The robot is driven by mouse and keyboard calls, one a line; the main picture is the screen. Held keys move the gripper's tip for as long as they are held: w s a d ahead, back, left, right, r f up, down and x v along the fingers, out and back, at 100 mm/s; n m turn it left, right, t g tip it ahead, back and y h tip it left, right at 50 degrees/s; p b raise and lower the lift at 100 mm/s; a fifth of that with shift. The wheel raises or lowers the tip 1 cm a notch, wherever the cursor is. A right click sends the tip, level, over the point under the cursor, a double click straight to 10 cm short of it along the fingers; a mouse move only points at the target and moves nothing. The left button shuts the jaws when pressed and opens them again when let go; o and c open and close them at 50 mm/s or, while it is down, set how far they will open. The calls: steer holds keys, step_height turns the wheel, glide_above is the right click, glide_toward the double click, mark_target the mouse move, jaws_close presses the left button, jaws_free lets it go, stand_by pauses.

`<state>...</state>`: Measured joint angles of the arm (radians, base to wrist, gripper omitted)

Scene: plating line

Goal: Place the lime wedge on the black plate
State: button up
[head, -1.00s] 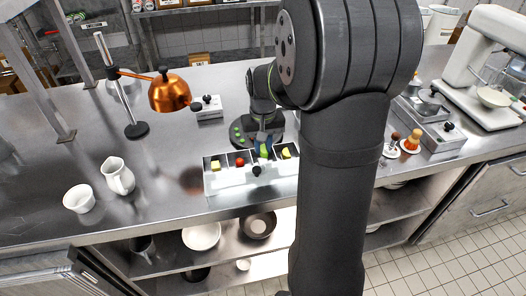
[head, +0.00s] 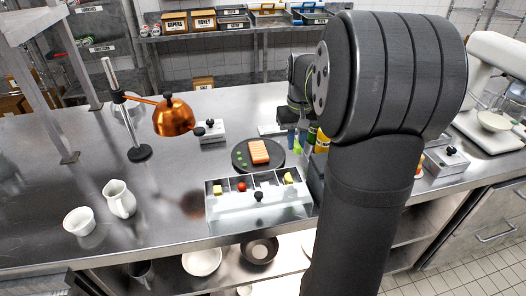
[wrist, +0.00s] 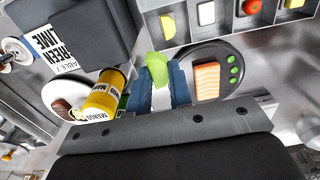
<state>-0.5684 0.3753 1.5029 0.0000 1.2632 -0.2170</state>
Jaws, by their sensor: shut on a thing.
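The lime wedge (wrist: 157,68) is light green and held between the blue fingertips of my gripper (wrist: 160,84) in the wrist view. My gripper (head: 291,138) is shut on it, just right of the black plate in the head view; the wedge shows small there (head: 297,146). The round black plate (head: 240,148) carries an orange-and-white salmon piece (head: 259,152) and several green dots along its left side. The plate also shows in the wrist view (wrist: 221,97), right of the fingers and apart from the wedge.
A pale compartment tray (head: 230,203) with yellow pieces and a red tomato (head: 241,187) stands in front of the plate. A yellow-labelled bottle (wrist: 105,93) stands beside my gripper. A copper lamp (head: 173,117) is at the left.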

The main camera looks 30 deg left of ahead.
glide_above(277, 157)
steer(key=f, duration=0.1)
step_height(277, 157, down, 10)
steer(key=shift+d+f, duration=0.1)
steer(key=shift+f, duration=0.1)
stand_by(0.3)
steer(key=o, duration=0.4)
steer(key=shift+o, duration=0.2)
step_height(277, 157, up, 12)
steer(key=shift+r, duration=0.2)
steer(key=shift+f, duration=0.1)
